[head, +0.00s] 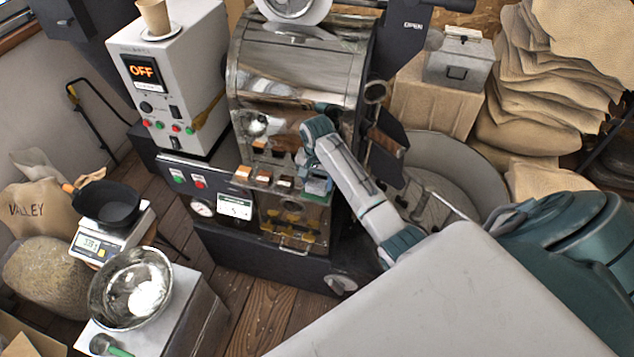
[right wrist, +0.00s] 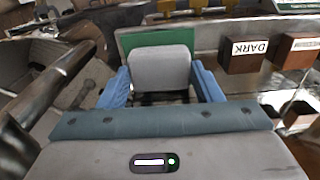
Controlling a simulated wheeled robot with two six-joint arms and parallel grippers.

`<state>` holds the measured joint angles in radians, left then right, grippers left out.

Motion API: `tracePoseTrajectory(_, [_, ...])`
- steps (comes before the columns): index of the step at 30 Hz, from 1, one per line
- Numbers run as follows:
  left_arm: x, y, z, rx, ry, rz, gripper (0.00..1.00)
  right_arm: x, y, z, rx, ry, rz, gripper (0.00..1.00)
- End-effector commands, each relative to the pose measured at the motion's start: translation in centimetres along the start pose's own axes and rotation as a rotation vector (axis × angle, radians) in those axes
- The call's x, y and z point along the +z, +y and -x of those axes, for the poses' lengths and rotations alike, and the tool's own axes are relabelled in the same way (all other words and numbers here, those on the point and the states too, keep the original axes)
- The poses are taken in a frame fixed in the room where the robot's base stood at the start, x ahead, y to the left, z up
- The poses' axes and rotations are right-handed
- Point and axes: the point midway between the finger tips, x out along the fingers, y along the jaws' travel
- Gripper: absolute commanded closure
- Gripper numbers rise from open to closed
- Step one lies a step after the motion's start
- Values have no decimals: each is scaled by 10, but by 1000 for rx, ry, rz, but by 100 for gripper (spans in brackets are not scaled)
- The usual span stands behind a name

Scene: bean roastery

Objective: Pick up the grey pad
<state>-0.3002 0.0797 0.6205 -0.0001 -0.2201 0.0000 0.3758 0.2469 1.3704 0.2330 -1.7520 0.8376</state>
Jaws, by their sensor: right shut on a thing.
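The grey pad (right wrist: 160,62) shows in the right wrist view as a rounded grey block between my blue fingers. A green part (right wrist: 184,38) shows right behind it. My right gripper (right wrist: 161,84) is shut on the pad, with one finger on each side. In the head view my right gripper (head: 314,184) is at the front of the roaster, beside a row of small wooden blocks; the pad is hard to make out there. Whether the pad touches what lies under it, I cannot tell. My left gripper is not in view.
The roaster (head: 295,75) stands close behind my gripper. A wooden block marked DARK (right wrist: 244,54) is to the right of the pad. A control box (head: 178,80) reading OFF, a black pan (head: 108,204) and a metal bowl (head: 130,288) are at left. Sacks (head: 555,80) are at right.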

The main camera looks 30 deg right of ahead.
Motion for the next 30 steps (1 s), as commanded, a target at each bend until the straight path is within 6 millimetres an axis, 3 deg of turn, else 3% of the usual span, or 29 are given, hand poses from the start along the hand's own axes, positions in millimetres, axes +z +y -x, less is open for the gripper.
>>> tracePoseTrajectory(5, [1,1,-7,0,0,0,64,-1,-1,7,-2,2,0,63])
tracePoseTrajectory(11, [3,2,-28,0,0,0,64,-1,-1,33,-4,5,1,63])
tracePoseTrajectory(18, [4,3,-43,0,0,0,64,55,9,35,-3,-1,3,63])
tracePoseTrajectory(20, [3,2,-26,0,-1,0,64,72,12,46,-1,-4,3,63])
tracePoseTrajectory(24, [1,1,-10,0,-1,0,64,106,18,50,-1,-5,2,63])
tracePoseTrajectory(30, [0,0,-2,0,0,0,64,142,24,49,-2,-3,1,63])
